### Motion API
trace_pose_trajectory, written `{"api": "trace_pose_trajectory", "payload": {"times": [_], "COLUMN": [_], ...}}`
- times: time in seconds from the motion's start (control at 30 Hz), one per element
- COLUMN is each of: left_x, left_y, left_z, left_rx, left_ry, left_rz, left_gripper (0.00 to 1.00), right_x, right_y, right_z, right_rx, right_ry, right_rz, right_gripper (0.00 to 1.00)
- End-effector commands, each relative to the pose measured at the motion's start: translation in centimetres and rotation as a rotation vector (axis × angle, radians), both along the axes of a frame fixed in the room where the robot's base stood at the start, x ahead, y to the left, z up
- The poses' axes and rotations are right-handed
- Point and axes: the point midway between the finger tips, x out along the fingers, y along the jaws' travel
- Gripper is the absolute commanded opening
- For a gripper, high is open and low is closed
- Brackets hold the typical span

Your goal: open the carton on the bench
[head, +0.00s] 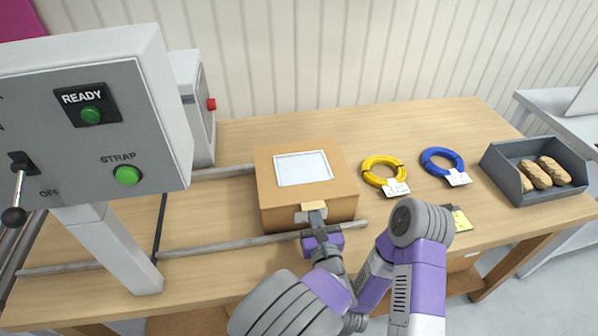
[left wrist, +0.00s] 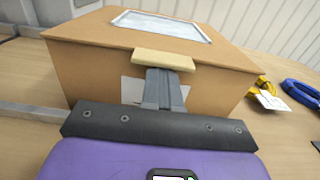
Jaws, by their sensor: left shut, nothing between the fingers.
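The carton (head: 265,205) is a brown box on the wooden bench, with its lid down and a white-framed pale panel (head: 303,168) on top. A pale tan tab (head: 313,206) sticks out at the lid's front edge; it also shows in the left wrist view (left wrist: 163,60). My left gripper (head: 317,217) is shut and empty at the middle of the carton's front. Its fingertips (left wrist: 165,78) are just under the tab, close to or touching it; I cannot tell which. They partly hide a pale patch (left wrist: 130,90) on the front face. My right gripper is not in view.
A grey control box (head: 150,80) with green buttons stands at the left. Grey rails (head: 215,243) run along the bench beside the carton.

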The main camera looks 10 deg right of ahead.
Motion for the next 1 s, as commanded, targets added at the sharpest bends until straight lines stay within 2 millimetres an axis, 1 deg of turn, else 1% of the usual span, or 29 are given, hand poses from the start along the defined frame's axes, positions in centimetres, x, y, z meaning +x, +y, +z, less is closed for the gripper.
{"api": "trace_pose_trajectory", "payload": {"times": [0.37,0.47,1.0], "left_x": [0.0,0.0,0.0], "left_y": [0.0,0.0,0.0], "left_z": [0.2,0.9,5.8], "left_rx": [0.000,-0.001,-0.001], "left_ry": [0.000,0.000,0.000], "left_rz": [0.000,0.000,0.000], "left_gripper": [0.00,0.00,0.00], "right_x": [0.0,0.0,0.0], "right_y": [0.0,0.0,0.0], "right_z": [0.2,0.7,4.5], "right_rx": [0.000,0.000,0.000], "right_ry": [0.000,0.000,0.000], "right_rz": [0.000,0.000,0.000], "right_gripper": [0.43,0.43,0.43]}}
